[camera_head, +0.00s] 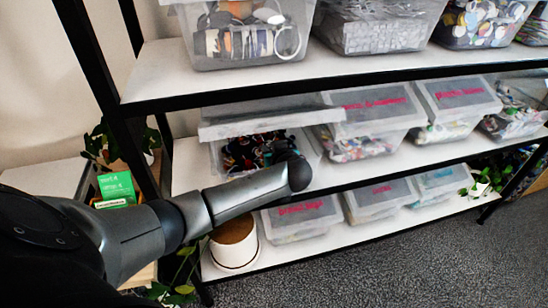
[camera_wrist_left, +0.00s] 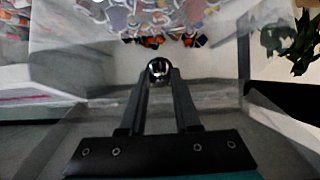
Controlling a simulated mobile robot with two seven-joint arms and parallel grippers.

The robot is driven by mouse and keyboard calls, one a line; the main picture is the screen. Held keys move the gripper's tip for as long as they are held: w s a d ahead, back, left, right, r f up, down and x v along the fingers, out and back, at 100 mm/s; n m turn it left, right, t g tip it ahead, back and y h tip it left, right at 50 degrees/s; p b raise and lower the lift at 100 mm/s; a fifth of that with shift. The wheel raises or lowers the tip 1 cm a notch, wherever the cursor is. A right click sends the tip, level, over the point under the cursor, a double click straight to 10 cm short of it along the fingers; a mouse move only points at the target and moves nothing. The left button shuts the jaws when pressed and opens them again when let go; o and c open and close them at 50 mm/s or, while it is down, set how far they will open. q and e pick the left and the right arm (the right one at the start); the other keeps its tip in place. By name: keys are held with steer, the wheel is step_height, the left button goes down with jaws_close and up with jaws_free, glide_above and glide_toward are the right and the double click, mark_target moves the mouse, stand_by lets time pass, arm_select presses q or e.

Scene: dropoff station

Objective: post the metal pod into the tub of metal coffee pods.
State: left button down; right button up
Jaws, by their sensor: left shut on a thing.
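My left gripper (camera_wrist_left: 159,88) is shut on a small shiny round metal pod (camera_wrist_left: 159,69), held between the fingertips in the left wrist view. In the head view my left arm reaches right toward an open tub (camera_head: 216,158) on the middle shelf. Dark, red and multicoloured contents (camera_head: 255,150) show in this tub; I cannot read a label on it. Its pale lid (camera_head: 262,122) sits raised above it. My wrist hides the tub's lower front, and the pod cannot be made out in the head view. My right gripper is not in view.
Lidded tubs with red labels (camera_head: 375,103) stand to the right on the same shelf. More tubs (camera_head: 375,28) fill the upper shelf close above. Below are a white pot (camera_head: 233,245) and lidded tubs (camera_head: 300,216). A black shelf post (camera_head: 130,150) stands at left.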

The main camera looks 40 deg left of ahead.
arm_select(q)
steer(key=shift+w+a, duration=0.1)
steer(key=c, duration=0.5)
jaws_free()
steer(key=shift+c, duration=0.2)
steer(key=p+v, duration=0.1)
steer(key=v, duration=1.4)
